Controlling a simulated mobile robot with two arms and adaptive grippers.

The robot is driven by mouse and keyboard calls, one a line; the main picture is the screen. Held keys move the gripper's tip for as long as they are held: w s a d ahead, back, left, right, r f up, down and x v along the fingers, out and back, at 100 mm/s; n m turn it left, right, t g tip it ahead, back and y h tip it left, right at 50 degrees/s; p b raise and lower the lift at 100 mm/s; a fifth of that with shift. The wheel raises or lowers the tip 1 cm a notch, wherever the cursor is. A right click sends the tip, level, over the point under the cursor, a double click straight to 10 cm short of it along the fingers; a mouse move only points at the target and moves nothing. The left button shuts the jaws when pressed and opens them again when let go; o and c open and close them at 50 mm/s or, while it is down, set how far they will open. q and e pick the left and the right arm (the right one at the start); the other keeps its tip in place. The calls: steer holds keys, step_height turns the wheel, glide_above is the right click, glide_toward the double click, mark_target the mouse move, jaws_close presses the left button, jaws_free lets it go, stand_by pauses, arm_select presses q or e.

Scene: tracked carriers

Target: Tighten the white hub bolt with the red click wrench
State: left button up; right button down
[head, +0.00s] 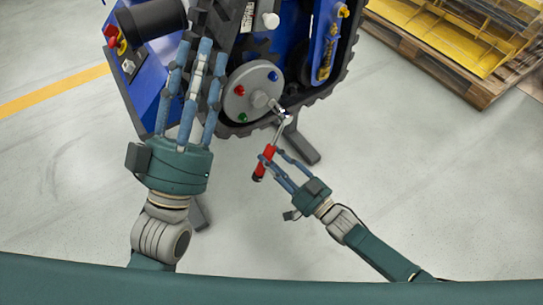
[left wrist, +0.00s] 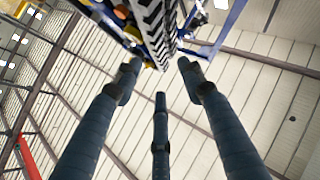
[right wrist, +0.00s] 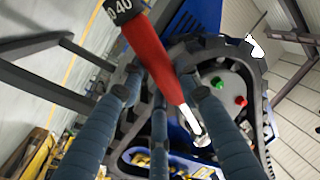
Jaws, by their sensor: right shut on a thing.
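The red click wrench (head: 267,157) is in my right gripper (head: 275,166), which is shut on its red handle. The wrench's metal shaft points up to the right side of the grey hub (head: 236,104), where its head is at or very near the hub's edge. The white hub bolt is not clearly visible; the wrench head covers that spot, and I cannot tell whether they are engaged. The right wrist view shows the red handle (right wrist: 150,60) and shaft close to the hub. My left gripper (head: 198,50) is open and empty, left of the hub.
The hub also carries a red bolt (head: 240,90), a blue bolt (head: 272,76) and a green bolt (head: 243,117). It sits inside the black track of the blue carrier (head: 150,95). A pallet with yellow parts (head: 440,35) stands at the upper right. The floor in front is clear.

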arm_select(q)
steer(key=shift+w+d+f+g+p, duration=0.15)
steer(key=shift+w+f+g, duration=0.35)
steer(key=shift+f, duration=0.25)
steer(key=shift+w+a+f+g+p, duration=0.15)
steer(key=shift+w+f+g, duration=0.25)
steer(key=shift+w+f, duration=0.25)
arm_select(e)
steer(key=shift+s+d+r, duration=0.1)
steer(key=shift+s+d, duration=0.35)
steer(key=shift+s, duration=0.15)
arm_select(q)
steer(key=shift+s+d, duration=0.1)
arm_select(e)
steer(key=shift+s+a+r+p+v, duration=0.1)
steer(key=shift+p+v, duration=0.3)
steer(key=shift+v, duration=0.6)
steer(key=shift+s+a+r+p+v, duration=0.15)
steer(key=shift+p+v, duration=0.2)
steer(key=shift+v, duration=0.6)
arm_select(q)
step_height(320, 180, down, 8)
steer(key=w+g+y, duration=0.2)
steer(key=g, duration=0.2)
steer(key=shift+w+a, duration=0.15)
steer(key=shift+a, duration=0.05)
